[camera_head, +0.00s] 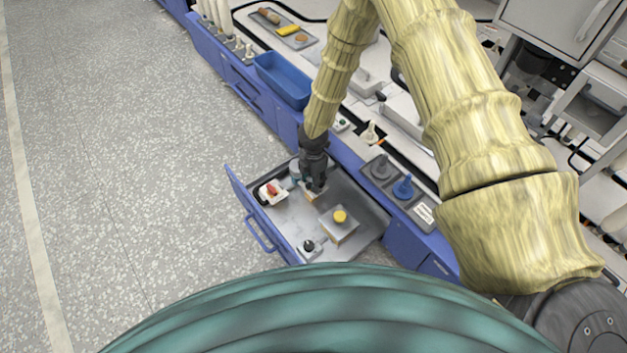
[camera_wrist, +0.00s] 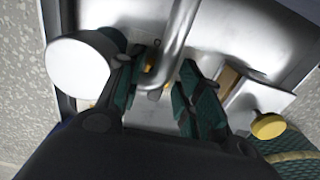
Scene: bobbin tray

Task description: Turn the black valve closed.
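A small black knob on a pale base, which looks like the black valve (camera_head: 308,246), sits in the near corner of the open drawer (camera_head: 240,190). I cannot tell its turn position. My gripper (camera_head: 314,190) points down into the far part of the drawer, apart from this knob. In the wrist view my gripper (camera_wrist: 158,95) has its two teal fingers spread. A bent grey metal rod (camera_wrist: 178,45) shows by the gap between them; I cannot tell whether they touch it. I cannot make out the black knob in the wrist view.
The drawer also holds a red-handled part on a white base (camera_head: 272,191) and a yellow knob on a block (camera_head: 340,216); the yellow knob shows in the wrist view (camera_wrist: 268,125). A white round part (camera_wrist: 78,65) is beside the left finger. Blue and grey bobbins (camera_head: 403,187) stand on the counter.

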